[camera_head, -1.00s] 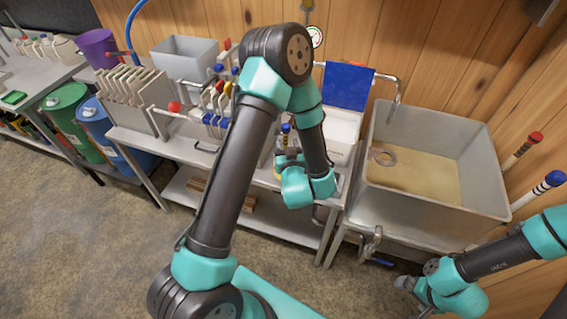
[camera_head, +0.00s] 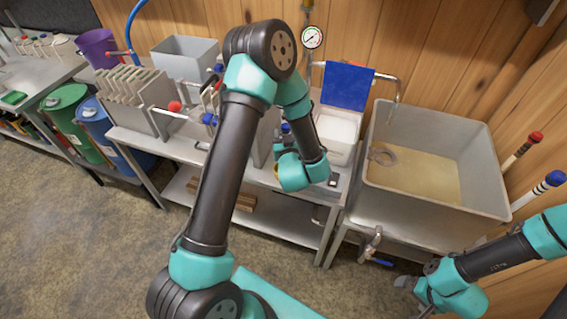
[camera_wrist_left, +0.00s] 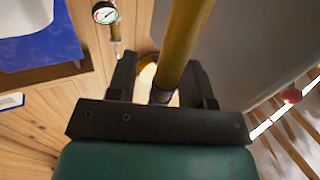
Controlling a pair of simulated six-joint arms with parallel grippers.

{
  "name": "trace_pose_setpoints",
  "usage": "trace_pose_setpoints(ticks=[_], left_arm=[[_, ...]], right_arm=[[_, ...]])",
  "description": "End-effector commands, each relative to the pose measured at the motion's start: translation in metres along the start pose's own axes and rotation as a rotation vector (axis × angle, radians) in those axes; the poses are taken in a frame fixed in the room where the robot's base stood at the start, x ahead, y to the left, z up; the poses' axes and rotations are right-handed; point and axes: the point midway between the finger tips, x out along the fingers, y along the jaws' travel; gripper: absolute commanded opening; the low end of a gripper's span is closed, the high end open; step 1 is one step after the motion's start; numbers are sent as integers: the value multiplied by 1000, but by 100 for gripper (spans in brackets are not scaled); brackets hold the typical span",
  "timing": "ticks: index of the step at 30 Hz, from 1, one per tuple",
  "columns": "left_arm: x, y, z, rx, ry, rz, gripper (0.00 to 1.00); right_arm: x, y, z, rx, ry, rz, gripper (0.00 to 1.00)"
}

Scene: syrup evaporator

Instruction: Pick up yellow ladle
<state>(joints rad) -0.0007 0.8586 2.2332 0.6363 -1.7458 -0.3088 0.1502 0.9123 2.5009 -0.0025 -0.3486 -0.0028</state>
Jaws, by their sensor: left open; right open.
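The yellow ladle's handle (camera_wrist_left: 184,40) shows in the left wrist view as a thick yellow rod with a dark lower part. It runs between the two dark fingers of my left gripper (camera_wrist_left: 161,80), which is open around it. Contact with the fingers cannot be told. In the head view my left gripper (camera_head: 284,150) is above the bench, and my arm hides much of the tool rack; the ladle cannot be made out clearly there. My right gripper (camera_head: 408,292) is open and empty at the lower right, in front of the sink.
A large grey sink (camera_head: 485,190) with amber liquid stands at the right. A white container (camera_head: 338,132) with a blue cloth (camera_head: 347,86) is beside it. A pressure gauge (camera_head: 312,37) hangs on the wall. Upright white plates (camera_head: 130,85) and a grey bin (camera_head: 185,57) stand left of my arm.

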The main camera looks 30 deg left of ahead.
Motion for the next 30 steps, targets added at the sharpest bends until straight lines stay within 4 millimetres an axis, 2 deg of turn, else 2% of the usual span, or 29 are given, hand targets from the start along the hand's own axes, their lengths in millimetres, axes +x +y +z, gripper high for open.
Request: trace_pose_setpoints(ticks=[3, 17, 30], left_arm=[[0, 0, 0, 0, 0, 0, 45], [0, 0, 0, 0, 0, 0, 1], [0, 0, 0, 0, 0, 0, 0]], right_arm=[[0, 0, 0, 0, 0, 0, 100], [0, 0, 0, 0, 0, 0, 100], [0, 0, 0, 0, 0, 0, 100]])
